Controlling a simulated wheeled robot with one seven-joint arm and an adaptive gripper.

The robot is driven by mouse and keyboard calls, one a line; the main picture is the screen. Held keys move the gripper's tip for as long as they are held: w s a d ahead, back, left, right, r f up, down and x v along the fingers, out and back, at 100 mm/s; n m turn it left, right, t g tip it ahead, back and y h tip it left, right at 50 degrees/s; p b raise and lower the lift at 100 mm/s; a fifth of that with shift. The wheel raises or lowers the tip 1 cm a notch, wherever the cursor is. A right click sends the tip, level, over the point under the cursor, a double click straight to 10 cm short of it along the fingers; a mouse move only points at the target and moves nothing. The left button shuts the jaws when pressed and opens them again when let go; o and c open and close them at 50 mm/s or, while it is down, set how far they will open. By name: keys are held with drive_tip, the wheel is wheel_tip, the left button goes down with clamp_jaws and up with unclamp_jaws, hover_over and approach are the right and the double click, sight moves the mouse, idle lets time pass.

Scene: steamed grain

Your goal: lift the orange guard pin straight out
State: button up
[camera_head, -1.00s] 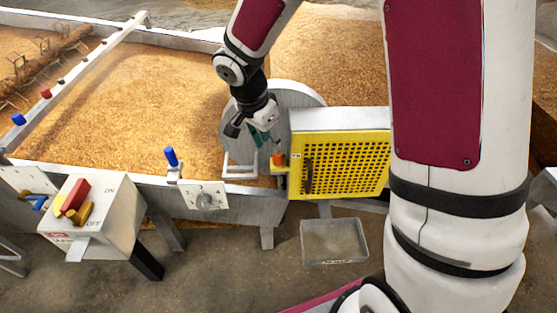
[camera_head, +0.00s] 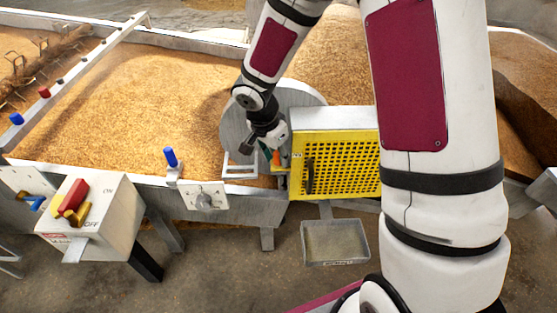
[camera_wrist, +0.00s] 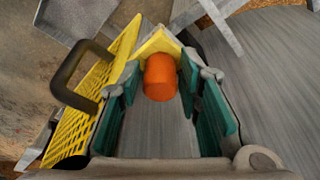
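The orange guard pin (camera_wrist: 160,77) stands between the two teal-padded fingers of my gripper (camera_wrist: 165,100) in the wrist view, with gaps on both sides. The gripper is open. The pin sits at a yellow bracket (camera_wrist: 157,42) on the edge of the yellow perforated guard (camera_wrist: 92,100). In the head view a little of the orange pin (camera_head: 276,158) shows at the guard's left edge, beside my gripper (camera_head: 265,152). The yellow guard (camera_head: 338,165) appears shut there. The pin's lower part is hidden.
The guard's dark handle (camera_wrist: 68,75) stands out close to my left finger in the wrist view. A grey round plate (camera_head: 235,120) is behind the gripper. A metal tray (camera_head: 335,243) sits below the guard. A blue-knobbed lever (camera_head: 171,157) and a switch box (camera_head: 90,215) stand to the left.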

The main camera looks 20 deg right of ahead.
clamp_jaws()
wheel_tip(320, 180, up, 18)
drive_tip(key=p, duration=0.3)
idle(0.4)
